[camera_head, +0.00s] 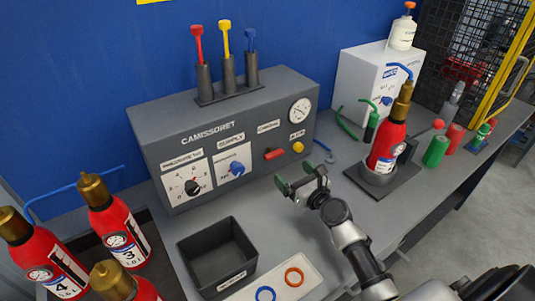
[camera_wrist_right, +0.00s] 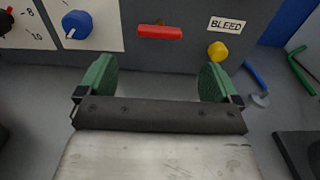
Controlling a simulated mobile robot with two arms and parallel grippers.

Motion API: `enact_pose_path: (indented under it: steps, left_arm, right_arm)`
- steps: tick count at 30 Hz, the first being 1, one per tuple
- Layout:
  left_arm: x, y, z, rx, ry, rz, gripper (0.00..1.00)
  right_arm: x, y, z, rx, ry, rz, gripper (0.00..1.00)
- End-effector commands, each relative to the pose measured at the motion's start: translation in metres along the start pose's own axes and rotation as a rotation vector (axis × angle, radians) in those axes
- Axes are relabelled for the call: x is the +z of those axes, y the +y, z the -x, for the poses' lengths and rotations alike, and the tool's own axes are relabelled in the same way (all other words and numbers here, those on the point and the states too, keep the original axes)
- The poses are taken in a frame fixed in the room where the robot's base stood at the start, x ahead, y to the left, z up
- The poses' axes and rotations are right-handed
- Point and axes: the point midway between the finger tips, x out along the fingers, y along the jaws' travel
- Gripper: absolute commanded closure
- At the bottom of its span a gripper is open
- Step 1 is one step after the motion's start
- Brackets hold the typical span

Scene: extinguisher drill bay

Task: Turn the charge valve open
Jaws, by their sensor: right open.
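The grey control panel (camera_head: 240,189) stands against the blue wall. Its red lever (camera_head: 274,154), which appears to be the charge valve, lies roughly horizontal below a small, hard-to-read label. In the wrist view the red lever (camera_wrist_right: 160,32) is ahead of my right gripper (camera_wrist_right: 155,78), between its two green-padded fingers in the picture but beyond them. My right gripper (camera_head: 296,178) is open and empty, over the bench in front of the panel, apart from the lever. My left gripper is not in view.
A yellow bleed knob (camera_head: 298,147) is right of the lever; a blue supply knob (camera_head: 236,168) is left. A red extinguisher (camera_head: 387,145) stands in a holder to the right. A black bin (camera_head: 217,256) and more extinguishers (camera_head: 118,232) are at the left front.

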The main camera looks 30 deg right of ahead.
Motion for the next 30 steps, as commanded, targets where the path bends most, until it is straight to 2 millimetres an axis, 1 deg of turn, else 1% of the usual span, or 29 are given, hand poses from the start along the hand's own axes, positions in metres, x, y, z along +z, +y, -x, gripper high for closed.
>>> enact_pose_path:
  steps: [2, 5, 9, 13, 16, 19, 22, 30]
  left_arm:
    - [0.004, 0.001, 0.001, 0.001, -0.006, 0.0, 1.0]
    - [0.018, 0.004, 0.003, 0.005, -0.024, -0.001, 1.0]
    - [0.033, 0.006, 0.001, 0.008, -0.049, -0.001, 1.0]
    - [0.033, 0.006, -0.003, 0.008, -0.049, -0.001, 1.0]
    - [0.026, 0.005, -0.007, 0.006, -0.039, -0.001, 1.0]
    - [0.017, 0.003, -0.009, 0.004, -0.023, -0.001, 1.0]
    - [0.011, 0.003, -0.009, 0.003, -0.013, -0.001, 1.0]
    - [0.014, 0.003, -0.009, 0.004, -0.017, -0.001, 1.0]
  right_arm:
    - [0.002, 0.0, -0.009, 0.0, -0.002, -0.004, 0.06]
    - [0.002, 0.0, -0.025, 0.001, -0.002, -0.001, 0.06]
    - [0.002, 0.0, -0.053, 0.002, -0.002, 0.001, 0.06]
    - [0.001, 0.001, -0.076, 0.003, -0.001, 0.003, 0.06]
    - [0.0, 0.001, -0.09, 0.003, -0.001, 0.002, 0.06]
    - [0.001, 0.001, -0.099, 0.003, -0.001, 0.002, 0.06]
    - [0.0, 0.001, -0.103, 0.003, 0.001, 0.002, 0.06]
    - [0.001, 0.002, -0.105, 0.004, 0.001, 0.003, 0.06]
